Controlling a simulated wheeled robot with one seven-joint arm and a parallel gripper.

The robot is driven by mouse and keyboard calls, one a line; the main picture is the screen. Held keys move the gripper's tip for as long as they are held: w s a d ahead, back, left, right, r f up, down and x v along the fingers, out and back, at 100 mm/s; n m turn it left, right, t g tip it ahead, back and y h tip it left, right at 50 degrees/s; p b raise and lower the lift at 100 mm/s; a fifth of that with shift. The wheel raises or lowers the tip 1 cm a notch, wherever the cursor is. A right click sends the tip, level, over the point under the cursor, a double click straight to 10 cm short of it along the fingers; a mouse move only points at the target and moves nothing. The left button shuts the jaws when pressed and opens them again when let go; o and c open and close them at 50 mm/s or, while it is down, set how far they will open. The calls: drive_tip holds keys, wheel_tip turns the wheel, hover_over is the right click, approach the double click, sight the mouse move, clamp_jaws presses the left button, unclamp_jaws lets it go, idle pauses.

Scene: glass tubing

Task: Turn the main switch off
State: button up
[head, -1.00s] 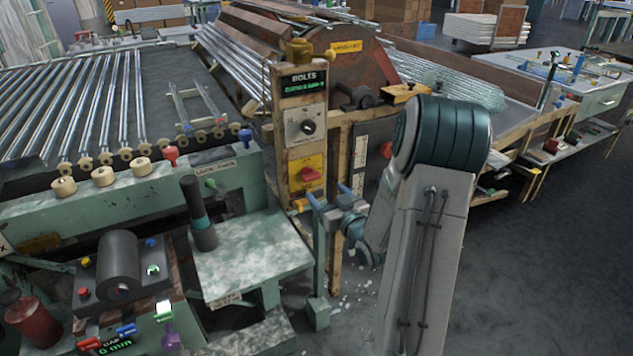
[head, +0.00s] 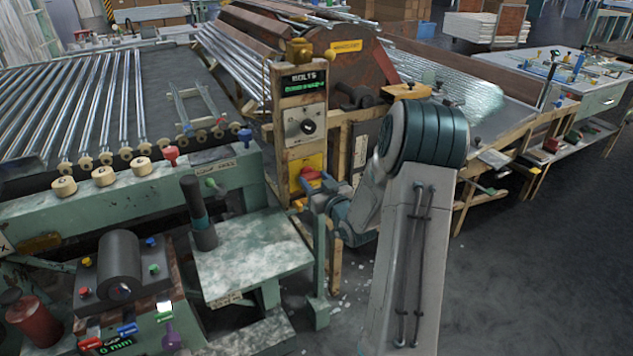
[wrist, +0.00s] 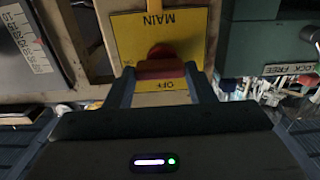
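The main switch is a red knob (wrist: 160,67) on a yellow plate (wrist: 130,30) lettered MAIN, which appears upside down in the wrist view. OFF shows just below the knob there. In the head view the red knob (head: 311,173) sits low on the wooden post's yellow plate (head: 304,162), partly covered by my gripper. My gripper (wrist: 160,74) is at the knob, with one finger on each side of it. The fingers look spread, with only narrow gaps beside the knob; firm contact is not visible. The knob's bar lies crosswise in the wrist view.
Open floor lies at the right.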

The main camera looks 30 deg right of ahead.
drive_tip(key=shift+f+n+b, duration=0.15)
drive_tip(key=shift+n+b, duration=0.15)
drive_tip(key=shift+b, duration=0.45)
drive_tip(key=n+b, duration=0.6)
drive_tip(key=b, duration=0.4)
drive_tip(key=n+b, duration=0.7)
drive_tip(key=b, duration=0.4)
drive_tip(key=shift+a+n, duration=0.2)
drive_tip(key=shift+n, duration=0.1)
drive_tip(key=n+b, duration=0.3)
drive_tip(key=b, duration=0.1)
drive_tip(key=shift+n, duration=0.4)
drive_tip(key=shift+r+b, duration=0.2)
drive_tip(key=shift+b, duration=0.1)
drive_tip(key=o, duration=1)
